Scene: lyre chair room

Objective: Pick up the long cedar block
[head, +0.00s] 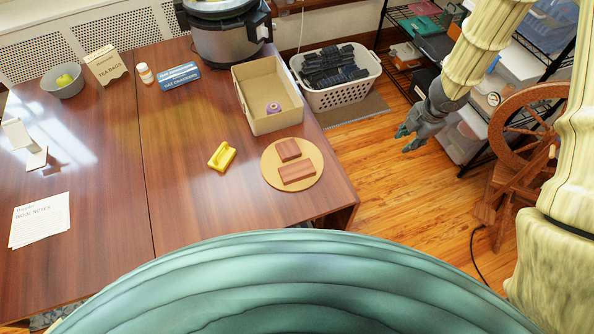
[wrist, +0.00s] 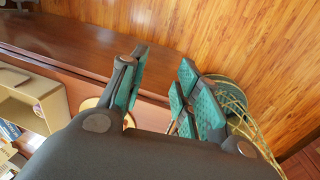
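Two reddish-brown cedar blocks lie side by side on a round tan board (head: 271,178) near the right edge of the table in the head view. The long cedar block (head: 298,172) is the nearer one. The shorter block (head: 288,149) lies just behind it. My gripper (head: 404,141) hangs over the floor to the right of the table, well apart from the blocks. In the wrist view my gripper (wrist: 163,65) has its teal-padded fingers spread with nothing held between them. There the board's edge (wrist: 89,103) shows partly behind the gripper, and the blocks are mostly hidden.
A cardboard box (head: 252,117) with a small purple item stands behind the board. A yellow object (head: 222,157) lies left of it. A white basket (head: 345,95), a wire shelf (head: 400,50) and a wooden spinning wheel (head: 520,135) surround the arm. The table's centre is clear.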

